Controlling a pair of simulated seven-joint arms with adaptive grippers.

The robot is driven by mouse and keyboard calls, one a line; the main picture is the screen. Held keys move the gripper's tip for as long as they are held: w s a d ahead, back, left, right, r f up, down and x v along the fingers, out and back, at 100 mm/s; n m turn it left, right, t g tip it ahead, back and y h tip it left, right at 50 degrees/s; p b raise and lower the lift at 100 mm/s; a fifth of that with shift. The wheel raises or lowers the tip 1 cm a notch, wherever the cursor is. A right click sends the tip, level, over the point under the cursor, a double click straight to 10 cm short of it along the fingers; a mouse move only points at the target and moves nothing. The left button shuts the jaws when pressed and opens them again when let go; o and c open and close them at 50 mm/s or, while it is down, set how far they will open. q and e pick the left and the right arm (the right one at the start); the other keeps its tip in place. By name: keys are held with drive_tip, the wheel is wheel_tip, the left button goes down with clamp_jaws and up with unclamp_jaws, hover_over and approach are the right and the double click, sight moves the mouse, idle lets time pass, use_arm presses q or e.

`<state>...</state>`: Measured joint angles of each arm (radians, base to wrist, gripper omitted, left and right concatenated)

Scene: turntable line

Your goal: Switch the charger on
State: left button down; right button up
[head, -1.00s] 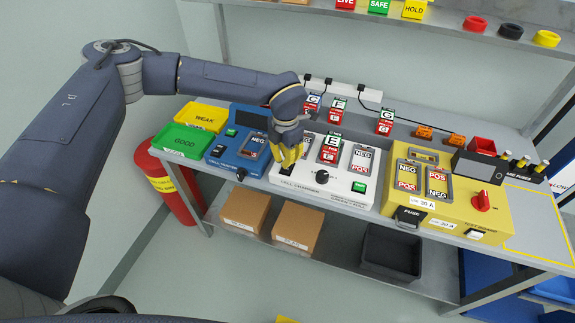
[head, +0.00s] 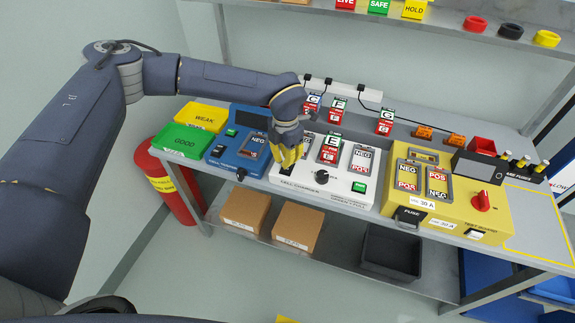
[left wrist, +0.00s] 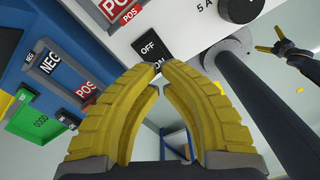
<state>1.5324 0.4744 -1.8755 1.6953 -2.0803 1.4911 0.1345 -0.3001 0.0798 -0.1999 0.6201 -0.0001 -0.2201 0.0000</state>
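The charger (head: 325,193) is the white box labelled CELL CHARGER in the middle of the bench. In the left wrist view, its black switch (left wrist: 150,45) shows OFF; the ON label is partly covered by my fingertips. My left gripper (head: 287,165) is shut and empty at the charger's front left. Its yellow fingertips (left wrist: 162,68) meet at the lower edge of the switch; I cannot tell whether they touch it. My right gripper (left wrist: 271,38) shows in the left wrist view with its yellow fingers spread; it is not in the head view.
A blue unit (head: 222,156) stands left of the charger, with green GOOD (head: 183,142) and yellow WEAK (head: 204,117) trays beyond. A yellow test board (head: 460,208) stands to the right. Upright cells stand in racks behind. The yellow-outlined area (head: 537,222) at far right is clear.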

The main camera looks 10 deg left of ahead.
use_arm(q)
drive_tip(key=shift+f, duration=1.85)
idle(1.1)
drive_tip(key=shift+r, duration=3.55)
